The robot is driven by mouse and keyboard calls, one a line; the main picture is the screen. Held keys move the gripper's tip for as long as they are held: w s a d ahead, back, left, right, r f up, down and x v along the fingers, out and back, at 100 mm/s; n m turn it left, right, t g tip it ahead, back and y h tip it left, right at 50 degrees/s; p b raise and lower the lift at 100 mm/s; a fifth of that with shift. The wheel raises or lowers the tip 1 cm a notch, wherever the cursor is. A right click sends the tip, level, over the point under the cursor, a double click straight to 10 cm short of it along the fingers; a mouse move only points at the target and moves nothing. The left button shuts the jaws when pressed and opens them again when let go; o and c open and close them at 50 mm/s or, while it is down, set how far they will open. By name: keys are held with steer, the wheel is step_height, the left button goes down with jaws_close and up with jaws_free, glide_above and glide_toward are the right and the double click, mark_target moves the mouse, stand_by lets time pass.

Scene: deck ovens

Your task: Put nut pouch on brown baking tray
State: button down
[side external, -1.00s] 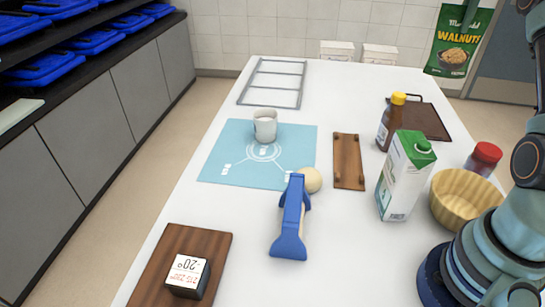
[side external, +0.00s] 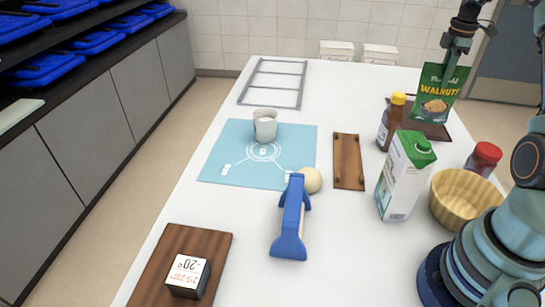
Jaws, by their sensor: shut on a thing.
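The nut pouch (side external: 437,93) is a green bag marked WALNUTS, hanging upright at the back right in the side external view. My gripper (side external: 454,52) is shut on its top edge from above. The brown baking tray (side external: 427,130) lies flat on the white table behind the bottle. The pouch hides the back part of the tray. The pouch's bottom appears over the tray; I cannot tell whether it touches it.
A brown bottle with a yellow cap (side external: 391,122) stands just left of the tray. A milk carton (side external: 405,175), a red-lidded jar (side external: 483,158) and a wooden bowl (side external: 465,198) stand nearer. A mug (side external: 265,125) sits on a blue mat (side external: 226,160). A wire rack (side external: 273,82) lies at the back.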

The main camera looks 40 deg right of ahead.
mark_target(440, 88)
step_height(440, 88, down, 4)
steer(key=shift+f, duration=0.2)
steer(key=c, duration=0.7)
jaws_free()
